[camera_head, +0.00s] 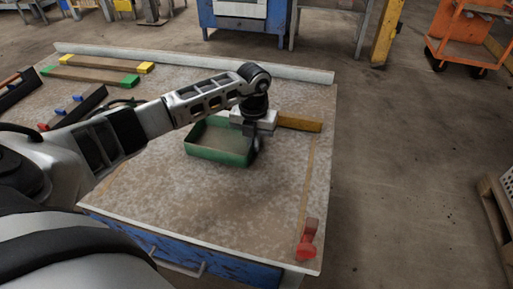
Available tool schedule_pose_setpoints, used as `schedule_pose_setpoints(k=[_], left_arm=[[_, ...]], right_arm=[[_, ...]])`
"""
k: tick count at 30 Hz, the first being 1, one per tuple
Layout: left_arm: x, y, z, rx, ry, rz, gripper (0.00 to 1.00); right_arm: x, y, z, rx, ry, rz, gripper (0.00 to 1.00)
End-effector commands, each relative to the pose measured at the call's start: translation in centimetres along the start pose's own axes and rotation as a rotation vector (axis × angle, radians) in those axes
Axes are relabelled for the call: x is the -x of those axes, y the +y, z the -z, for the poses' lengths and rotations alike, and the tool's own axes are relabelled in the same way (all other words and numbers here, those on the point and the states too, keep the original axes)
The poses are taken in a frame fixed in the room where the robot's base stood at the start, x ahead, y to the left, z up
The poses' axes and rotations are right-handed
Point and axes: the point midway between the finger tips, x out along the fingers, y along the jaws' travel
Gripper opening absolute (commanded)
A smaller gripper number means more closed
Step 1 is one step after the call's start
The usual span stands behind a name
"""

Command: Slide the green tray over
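The green tray (205,154) sits on the worn workbench top (185,200), near the middle of the bench. It has low walls and a grey-brown inside. My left gripper (257,148) points down at the tray's right end, with the arm reaching over from the left. Its fingers are small, dark and overlap the tray's right wall, so I cannot tell whether they touch it or are closed on it. The tray's back right corner is hidden behind the gripper. My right gripper is not in view.
A yellow-brown bar (300,124) lies just right of the gripper. A red clamp (307,240) stands at the front right corner. Wooden bars with green and yellow ends (95,75) lie at the back left. A raised rail (200,62) runs along the back edge. The front middle is clear.

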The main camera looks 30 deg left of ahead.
Motion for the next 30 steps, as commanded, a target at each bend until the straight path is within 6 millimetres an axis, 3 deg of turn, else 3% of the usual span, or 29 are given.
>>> schedule_pose_setpoints(k=[6,20,23,30], left_arm=[[-0.1,1.0,-0.9,0.012,-0.001,-0.001,0.0],[0.0,1.2,-1.3,0.012,0.0,0.0,0.0],[0.0,1.2,-1.3,0.013,0.0,0.0,0.28],[0.0,1.6,-1.3,0.016,0.0,0.0,0.28]], right_arm=[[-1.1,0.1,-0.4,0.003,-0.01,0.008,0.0],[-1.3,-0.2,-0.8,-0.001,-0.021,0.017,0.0],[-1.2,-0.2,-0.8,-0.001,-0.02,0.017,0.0],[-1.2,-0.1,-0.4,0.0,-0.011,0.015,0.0]])
